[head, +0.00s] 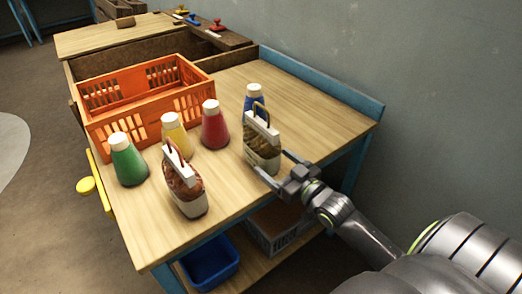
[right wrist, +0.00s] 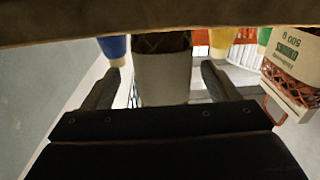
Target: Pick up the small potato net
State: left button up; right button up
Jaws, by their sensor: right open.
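A small net sack with olive-brown contents (head: 262,157) stands upright on the table, with a white header, a brown handle loop and a pale lower band. It looks like the potato net. My right gripper (head: 272,165) is open at its near side, with its fingers apart near the lower part. In the right wrist view the sack's pale band (right wrist: 162,78) is between the two open fingers (right wrist: 160,85). A second net sack with reddish-brown contents (head: 183,186) stands to the left; its label reads 500 g in the wrist view (right wrist: 288,70). My left gripper is out of view.
A blue bottle (head: 254,97) stands just behind the olive-brown sack. Red (head: 214,128), yellow (head: 176,135) and green (head: 127,162) bottles stand to the left, before an orange crate (head: 138,103). The tabletop's right side (head: 325,125) is clear; a blue ledge (head: 320,80) edges the back.

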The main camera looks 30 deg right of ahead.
aim_at(263, 152)
jog(key=shift+w+a+r+b, duration=0.1)
jog(key=shift+w+a+b, duration=0.1)
jog(key=shift+w, duration=1.2)
jog(key=shift+w+a+r+b, duration=0.1)
jog(key=shift+w+a, duration=0.1)
jog(key=shift+w, duration=1.2)
jog(key=c, duration=1.4)
jog(key=shift+r, duration=0.15)
jog(key=shift+c, duration=0.8)
